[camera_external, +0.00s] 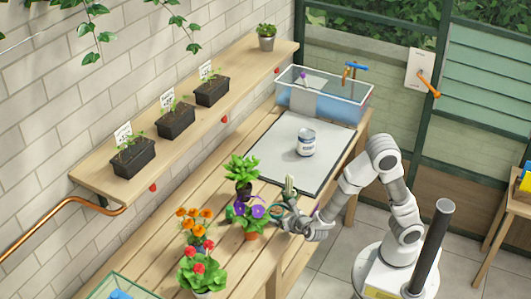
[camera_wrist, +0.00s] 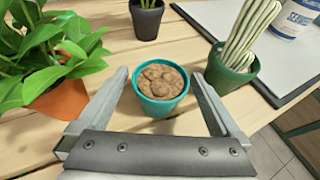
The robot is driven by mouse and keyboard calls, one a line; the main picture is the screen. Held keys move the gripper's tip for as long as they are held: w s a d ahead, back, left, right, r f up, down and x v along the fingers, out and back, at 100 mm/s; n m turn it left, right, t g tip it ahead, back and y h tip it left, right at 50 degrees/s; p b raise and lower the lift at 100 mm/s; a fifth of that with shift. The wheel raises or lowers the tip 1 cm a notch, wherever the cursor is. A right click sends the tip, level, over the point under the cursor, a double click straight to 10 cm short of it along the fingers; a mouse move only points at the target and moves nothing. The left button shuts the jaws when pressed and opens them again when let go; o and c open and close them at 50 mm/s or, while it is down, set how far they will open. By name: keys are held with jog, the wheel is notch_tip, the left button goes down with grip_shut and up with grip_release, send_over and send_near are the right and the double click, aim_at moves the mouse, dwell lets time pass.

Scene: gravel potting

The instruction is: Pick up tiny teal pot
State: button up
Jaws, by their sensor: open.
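A tiny teal pot (camera_wrist: 160,106) filled with brown gravel or soil stands upright on the wooden bench in the wrist view. My gripper (camera_wrist: 161,82) is open, with one finger on each side of the pot. The pot lies between the fingers, and I see a gap on both sides. In the external view my gripper (camera_external: 289,222) is low at the bench's front edge, close to the potted plants. The teal pot (camera_external: 276,211) shows there only as a small part beside the gripper.
A cactus in a green pot (camera_wrist: 233,72) stands close on the right. A leafy plant in a terracotta pot (camera_wrist: 62,103) stands close on the left, and a dark pot (camera_wrist: 146,22) is behind. A grey mat (camera_external: 265,158) holds a white can (camera_external: 306,143).

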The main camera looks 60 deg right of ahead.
jog(key=shift+x, duration=1.4)
jog(key=c, duration=1.4)
